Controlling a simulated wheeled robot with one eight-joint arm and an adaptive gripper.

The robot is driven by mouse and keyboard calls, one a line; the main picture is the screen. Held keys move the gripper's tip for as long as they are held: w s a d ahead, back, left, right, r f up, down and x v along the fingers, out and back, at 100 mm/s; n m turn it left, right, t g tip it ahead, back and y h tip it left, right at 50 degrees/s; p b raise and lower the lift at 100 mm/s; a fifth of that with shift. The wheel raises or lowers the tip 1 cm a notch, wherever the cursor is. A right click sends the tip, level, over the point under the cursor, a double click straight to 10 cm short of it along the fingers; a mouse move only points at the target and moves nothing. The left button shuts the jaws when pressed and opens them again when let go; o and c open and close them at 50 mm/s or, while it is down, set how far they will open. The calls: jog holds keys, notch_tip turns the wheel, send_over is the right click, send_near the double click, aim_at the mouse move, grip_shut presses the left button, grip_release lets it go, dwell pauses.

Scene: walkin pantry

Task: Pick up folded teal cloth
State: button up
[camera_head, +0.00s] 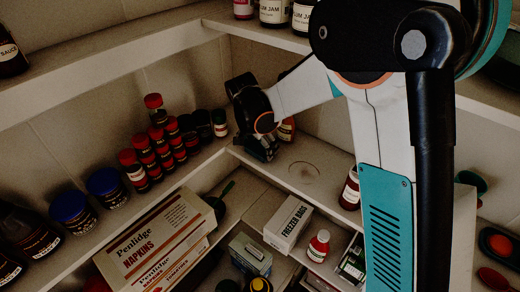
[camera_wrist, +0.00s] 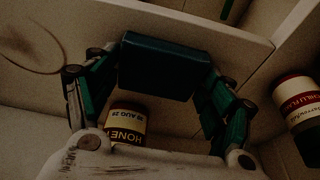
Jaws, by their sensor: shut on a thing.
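The folded teal cloth (camera_wrist: 157,66) is a dark teal block held between the two fingers of my gripper (camera_wrist: 158,88) in the wrist view. The fingers close on its left and right ends. In the head view my gripper (camera_head: 262,150) is low over the corner shelf, and I cannot make out the cloth clearly there. Whether the cloth touches the shelf or is just above it is hard to tell.
A honey jar (camera_wrist: 125,122) stands close behind the cloth, between my fingers. A chilli jar (camera_wrist: 297,105) is to the right. Several red-lidded spice jars (camera_head: 152,150) line the left shelf. A freezer bags box (camera_head: 288,222) sits below.

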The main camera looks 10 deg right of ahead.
aim_at(258, 149)
jog(key=shift+s+a+r, duration=0.15)
jog(key=shift+a+r, duration=0.05)
jog(key=shift+r, duration=0.3)
jog(key=p+v, duration=0.1)
jog(key=v, duration=0.1)
jog(key=p+v, duration=0.1)
jog(key=v, duration=0.1)
jog(key=w+d+p+v, duration=0.1)
jog(key=v, duration=0.1)
jog(key=shift+r, duration=0.4)
jog(key=s+a+b, duration=0.2)
jog(key=s+a, duration=1.1)
jog(key=shift+s+a+f, duration=0.3)
jog(key=shift+s+a, duration=0.05)
jog(key=shift+s, duration=0.05)
